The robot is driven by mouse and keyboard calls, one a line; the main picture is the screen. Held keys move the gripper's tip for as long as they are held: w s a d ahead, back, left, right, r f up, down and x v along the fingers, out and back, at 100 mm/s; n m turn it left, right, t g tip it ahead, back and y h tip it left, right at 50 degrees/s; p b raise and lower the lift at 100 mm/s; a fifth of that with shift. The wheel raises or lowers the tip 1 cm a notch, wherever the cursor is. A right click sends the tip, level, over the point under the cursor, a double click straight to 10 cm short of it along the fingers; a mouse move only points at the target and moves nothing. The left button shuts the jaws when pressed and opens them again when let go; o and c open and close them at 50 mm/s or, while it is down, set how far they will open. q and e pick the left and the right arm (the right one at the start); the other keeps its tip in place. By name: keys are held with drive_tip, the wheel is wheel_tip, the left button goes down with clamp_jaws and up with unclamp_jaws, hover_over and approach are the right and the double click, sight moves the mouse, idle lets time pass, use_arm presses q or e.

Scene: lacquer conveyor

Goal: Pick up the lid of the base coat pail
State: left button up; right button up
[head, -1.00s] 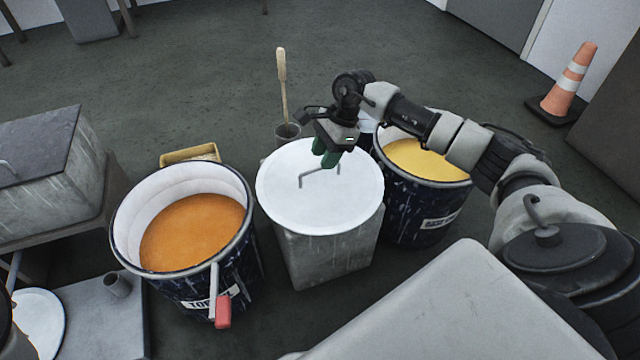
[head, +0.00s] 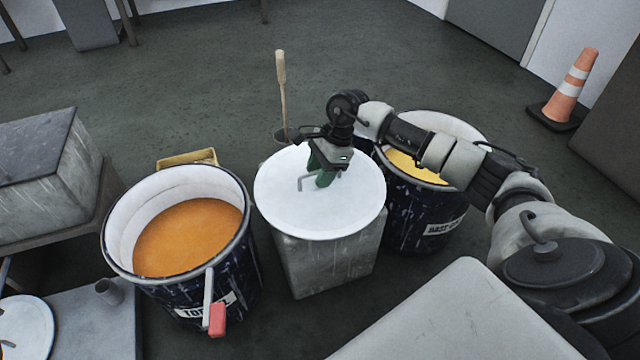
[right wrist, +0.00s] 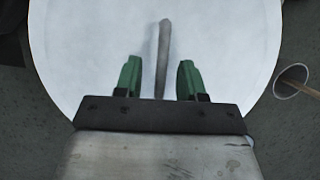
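The base coat pail (head: 410,215) is dark blue with yellow lacquer (head: 405,165) inside and stands uncovered at the right, partly hidden by my right arm. A round white lid (head: 320,220) lies flat on a grey block (head: 325,265) beside it. The lid has a thin bar handle (head: 304,184), which also shows in the right wrist view (right wrist: 163,45). My right gripper (head: 318,176) is at the handle from above, its green fingers open, one on each side of the bar in the right wrist view (right wrist: 159,68). My left gripper is not in view.
The top coat pail (head: 250,265), with orange lacquer, stands open left of the block, a red-ended handle on its front. Behind the lid a wooden stick (head: 282,80) stands in a cup. Another white lid (head: 25,325) lies at lower left. A cone (head: 570,90) stands far right.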

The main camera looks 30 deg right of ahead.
drive_tip(key=shift+f, duration=0.15)
clamp_jaws()
idle(0.5)
